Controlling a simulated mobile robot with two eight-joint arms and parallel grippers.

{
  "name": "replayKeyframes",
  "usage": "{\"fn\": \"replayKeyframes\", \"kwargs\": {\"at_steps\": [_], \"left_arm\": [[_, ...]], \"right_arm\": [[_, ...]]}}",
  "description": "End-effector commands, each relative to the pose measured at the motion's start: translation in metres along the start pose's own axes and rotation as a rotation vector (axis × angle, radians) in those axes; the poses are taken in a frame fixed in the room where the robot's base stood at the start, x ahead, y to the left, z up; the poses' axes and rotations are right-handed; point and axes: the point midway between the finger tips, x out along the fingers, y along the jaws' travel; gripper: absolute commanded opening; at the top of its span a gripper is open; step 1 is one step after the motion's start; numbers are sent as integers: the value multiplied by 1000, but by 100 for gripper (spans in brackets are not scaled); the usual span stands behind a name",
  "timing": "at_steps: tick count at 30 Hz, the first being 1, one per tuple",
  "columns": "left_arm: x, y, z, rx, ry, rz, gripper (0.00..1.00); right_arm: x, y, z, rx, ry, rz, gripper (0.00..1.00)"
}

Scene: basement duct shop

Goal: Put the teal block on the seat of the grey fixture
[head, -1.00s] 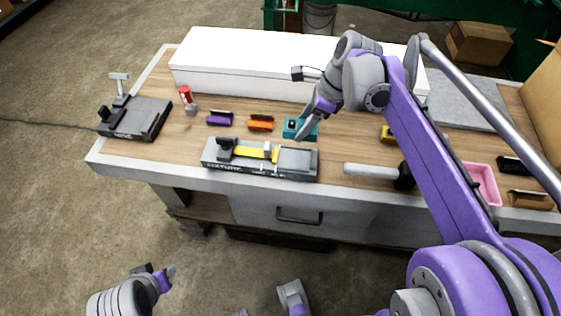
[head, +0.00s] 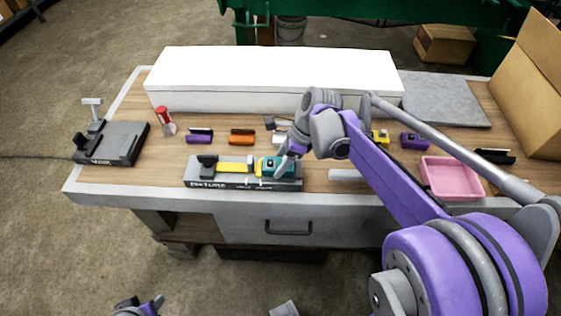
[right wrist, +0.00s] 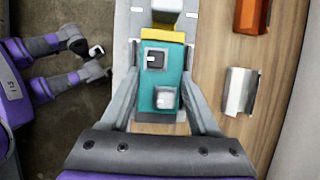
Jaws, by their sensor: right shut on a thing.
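The teal block (head: 266,166) is between the fingers of my right gripper (head: 282,166), at the right end of the grey fixture (head: 215,183). In the right wrist view the teal block (right wrist: 158,83) has a black square and a pale knob on top, and the fingers of my right gripper (right wrist: 160,108) close on its sides. Its far end is right by the fixture's yellow part (right wrist: 163,35). I cannot tell whether it rests on the seat or is just above it. My left gripper (head: 141,303) is low at the bottom edge, away from the bench; its jaws are unclear.
A purple block (head: 199,137), an orange block (head: 241,137) and a silver piece (head: 279,140) lie behind the fixture. A second dark fixture (head: 115,145) stands at left, near a red-topped item (head: 163,117). A pink tray (head: 451,179) is at right. A long white box (head: 270,75) lines the back.

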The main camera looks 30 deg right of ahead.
Motion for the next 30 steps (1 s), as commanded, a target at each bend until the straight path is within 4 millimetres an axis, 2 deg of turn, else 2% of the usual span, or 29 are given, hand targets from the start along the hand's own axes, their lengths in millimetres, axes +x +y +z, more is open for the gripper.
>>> {"fn": "replayKeyframes", "kwargs": {"at_steps": [10,11,15,16,25,30], "left_arm": [[2,0,1,0,-1,0,45],[2,0,1,0,-1,0,45],[2,0,1,0,-1,0,45],[2,0,1,0,-1,0,45],[1,0,0,0,0,0,45],[-2,0,-1,0,1,0,45]], "right_arm": [[3,0,-1,0,0,0,0],[4,0,-1,0,0,0,64],[3,0,-1,0,0,0,89],[3,0,-1,0,0,0,92],[1,0,0,0,0,0,92],[-16,-1,0,2,0,-1,92]]}}
